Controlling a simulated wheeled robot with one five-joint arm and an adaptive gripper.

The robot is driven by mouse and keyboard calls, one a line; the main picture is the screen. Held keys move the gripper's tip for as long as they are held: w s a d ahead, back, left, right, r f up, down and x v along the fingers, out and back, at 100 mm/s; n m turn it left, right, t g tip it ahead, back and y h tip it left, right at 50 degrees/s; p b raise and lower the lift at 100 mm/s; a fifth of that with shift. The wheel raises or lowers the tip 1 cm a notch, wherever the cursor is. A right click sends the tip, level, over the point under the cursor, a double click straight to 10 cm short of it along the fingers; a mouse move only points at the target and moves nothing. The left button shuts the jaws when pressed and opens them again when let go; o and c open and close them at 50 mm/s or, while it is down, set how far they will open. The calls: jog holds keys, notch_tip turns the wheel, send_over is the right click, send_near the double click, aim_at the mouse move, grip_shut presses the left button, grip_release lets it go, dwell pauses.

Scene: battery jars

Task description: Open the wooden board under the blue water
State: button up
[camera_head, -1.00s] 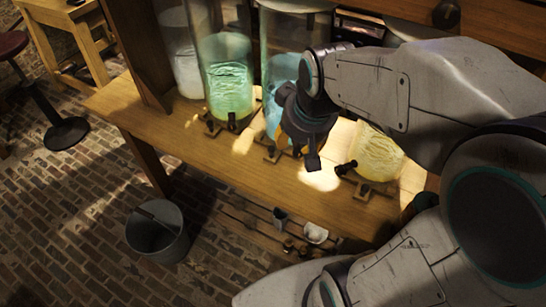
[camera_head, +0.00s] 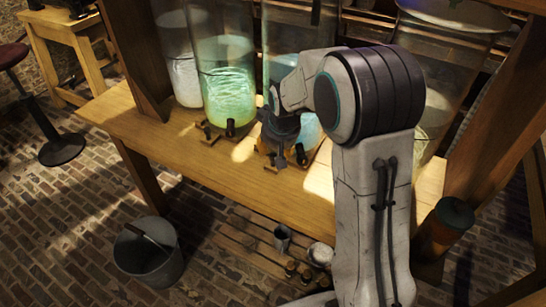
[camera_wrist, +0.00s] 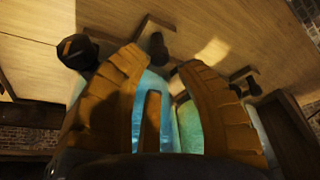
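The jar of blue water (camera_head: 309,130) stands on the bench, mostly hidden behind my arm in the head view. Its blue glass (camera_wrist: 180,110) shows between and behind my fingers in the wrist view. A small wooden board with a dark knob (camera_head: 300,155) lies at the front of its base, partly hidden by my gripper (camera_head: 280,145). The wrist view shows small boards with dark knobs, one knob (camera_wrist: 157,48) just beyond the fingertips. My gripper (camera_wrist: 160,62) has its two orange-brown fingers apart, with nothing visibly clamped. Contact with the board cannot be told.
A green-water jar (camera_head: 228,90) stands left of the blue one, with a pale jar (camera_head: 184,75) beyond it. A large jar (camera_head: 450,60) is at right behind my arm. A bucket (camera_head: 148,255) is on the brick floor. The bench's left front (camera_head: 120,110) is clear.

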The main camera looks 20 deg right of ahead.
aim_at(273, 154)
jog(key=shift+b+x, duration=0.3)
jog(key=shift+x, duration=2.1)
jog(key=shift+o, duration=0.3)
jog(key=shift+r, duration=0.15)
grip_shut()
